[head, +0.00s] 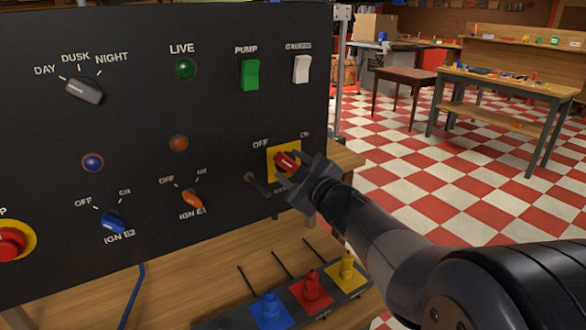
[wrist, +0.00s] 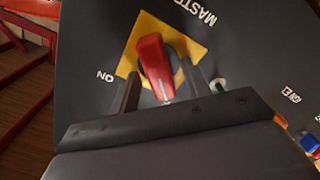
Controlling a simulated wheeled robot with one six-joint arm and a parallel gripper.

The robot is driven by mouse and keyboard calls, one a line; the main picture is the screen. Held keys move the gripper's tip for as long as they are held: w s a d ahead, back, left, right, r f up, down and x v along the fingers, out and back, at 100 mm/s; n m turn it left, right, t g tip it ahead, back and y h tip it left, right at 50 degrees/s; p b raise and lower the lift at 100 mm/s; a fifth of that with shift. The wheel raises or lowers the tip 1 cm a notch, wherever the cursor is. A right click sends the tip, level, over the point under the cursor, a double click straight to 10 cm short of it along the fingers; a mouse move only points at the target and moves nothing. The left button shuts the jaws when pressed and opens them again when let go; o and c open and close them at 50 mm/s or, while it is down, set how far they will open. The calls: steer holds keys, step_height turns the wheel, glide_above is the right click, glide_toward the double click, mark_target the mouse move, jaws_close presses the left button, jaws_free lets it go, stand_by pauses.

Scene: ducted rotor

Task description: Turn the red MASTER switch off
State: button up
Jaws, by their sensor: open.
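The red MASTER switch (head: 286,160) is a bar-shaped rotary handle on a yellow plate (head: 271,168), low on the right of the black panel. OFF is printed at its upper left and ON at its upper right. My gripper (head: 297,168) is at the switch and hides part of the handle. In the wrist view the red handle (wrist: 152,58) stands between the two fingers of my open gripper (wrist: 163,85), with a gap visible on each side. I cannot tell for certain which label the handle points to.
The black panel (head: 130,130) also carries a green LIVE lamp (head: 185,69), PUMP rocker (head: 250,75), white rocker (head: 302,69), orange IGN E1 knob (head: 192,198) and blue IGN E2 knob (head: 114,222). A small dark lever (head: 256,184) sits just left of the yellow plate. Coloured levers (head: 311,288) stand below.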

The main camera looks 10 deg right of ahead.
steer(key=p+v, duration=0.1)
steer(key=v, duration=0.9)
steer(key=shift+s+p, duration=0.3)
steer(key=shift+s, duration=0.1)
steer(key=shift+w, duration=0.15)
steer(key=b+x, duration=0.1)
steer(key=x, duration=0.9)
steer(key=shift+w, duration=0.25)
